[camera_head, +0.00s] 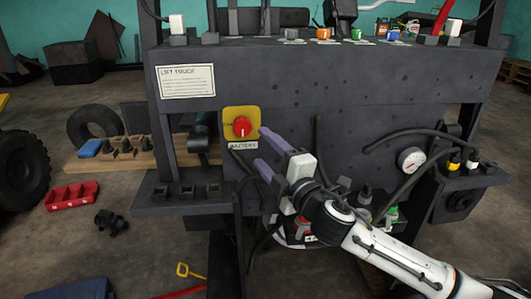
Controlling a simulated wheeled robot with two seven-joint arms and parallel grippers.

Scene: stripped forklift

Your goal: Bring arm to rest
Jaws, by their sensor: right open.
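My right gripper (261,147) reaches in from the lower right on my white and black arm. Its two purple fingers are spread apart, and nothing shows between them. They point up and left toward a red battery knob (241,126) on a yellow plate (230,113), on the dark front of the stripped lift truck (300,92). The upper fingertip is just right of the yellow plate; I cannot tell whether it touches. The knob's white mark looks upright. My left gripper is not in view.
Black cables hang around a pressure gauge (410,160) at right. A dark ledge (160,207) juts out at left. A wooden board (105,159) with black parts, a red bin (71,196) and a large tyre (20,170) are farther left.

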